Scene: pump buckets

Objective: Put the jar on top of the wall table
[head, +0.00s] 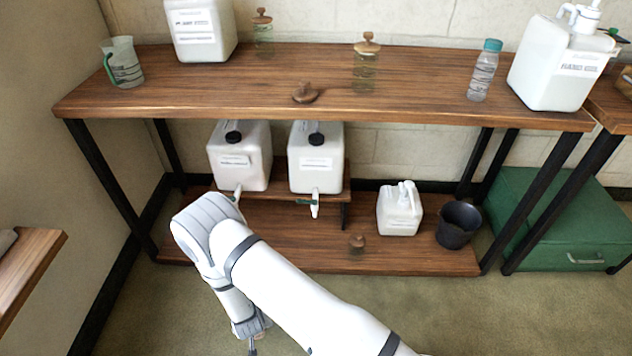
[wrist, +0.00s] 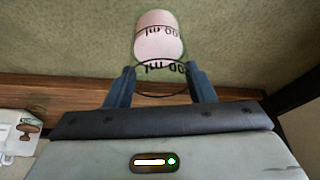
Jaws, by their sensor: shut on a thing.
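My gripper (wrist: 158,80) is shut on a clear round vessel (wrist: 158,42) with black "ml" markings and a pale pink look. One finger is on each side of it. In the head view my gripper (head: 253,343) points down over the floor in front of the wall table (head: 200,88), cut by the bottom edge, and the vessel is not clearly visible there. Glass jars with wooden lids stand on the wall table: one at the back (head: 264,35) and one right of the middle (head: 366,68). I cannot tell whether the held vessel is a jar of this kind.
On the tabletop are a jug (head: 123,62), white canisters (head: 201,30) (head: 559,65), a bottle (head: 484,72) and a wooden lid (head: 305,93). The lower shelf holds canisters (head: 240,155) and a dark bucket (head: 459,226). The tabletop has bare stretches between things.

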